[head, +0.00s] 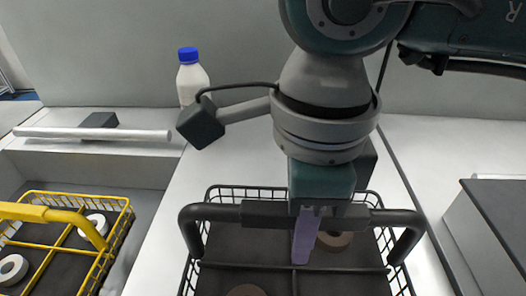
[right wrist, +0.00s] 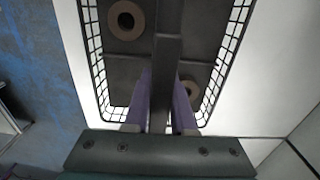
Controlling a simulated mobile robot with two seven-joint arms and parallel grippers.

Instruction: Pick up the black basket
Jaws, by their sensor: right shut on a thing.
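The black basket (head: 208,281) stands on the white counter in the lower middle of the head view, with its handle (head: 258,214) raised across it. My right gripper (head: 303,236) points down over the basket and is shut on the handle. In the right wrist view, the two purple fingers of my right gripper (right wrist: 161,100) lie on either side of the handle bar (right wrist: 168,40). The basket's wire wall (right wrist: 228,50) shows below it, and round tape-like rolls (right wrist: 126,20) lie inside. My left gripper is not in view.
A yellow basket (head: 127,208) with white rolls sits in a recess at the left. A white bottle with a blue cap (head: 191,77) stands behind, near the wall. A grey bar (head: 92,133) lies at the back left. A dark-topped block (head: 500,205) stands at the right.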

